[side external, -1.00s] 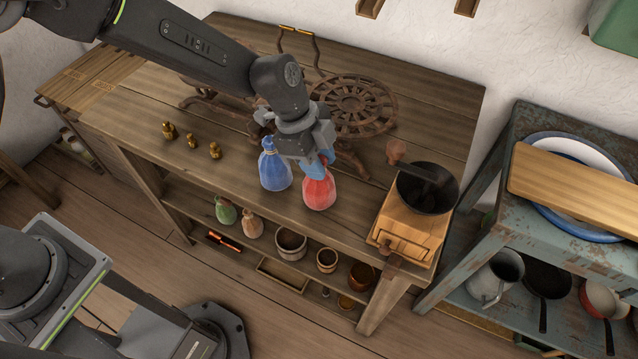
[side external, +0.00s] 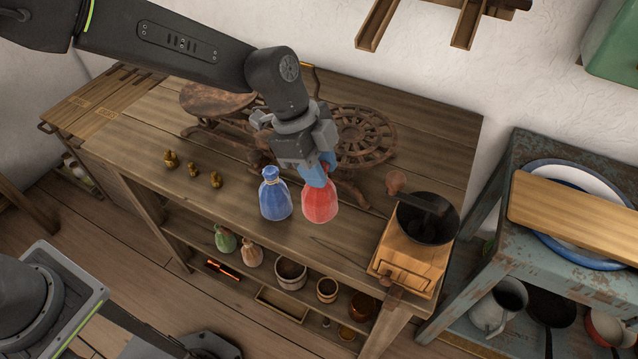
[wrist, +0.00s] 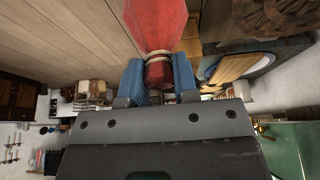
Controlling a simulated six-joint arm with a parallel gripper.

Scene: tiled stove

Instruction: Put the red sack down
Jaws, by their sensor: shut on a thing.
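The red sack (side external: 320,202) hangs neck up under my gripper (side external: 318,172), over the front part of the wooden table (side external: 240,150). In the wrist view, the blue fingers of my gripper (wrist: 157,72) are shut on the tied neck of the red sack (wrist: 154,27). The sack appears slightly above the tabletop, though the exact gap under its base is hard to judge. A blue sack (side external: 275,198) stands upright on the table just left of the red one, with a narrow gap between them in the picture.
A wooden grinder (side external: 408,258) with a dark bowl (side external: 427,218) stands at right. Brass weights (side external: 193,170) stand at left. An iron scale (side external: 360,135) is behind my gripper. Bare tabletop lies between the red sack and the grinder.

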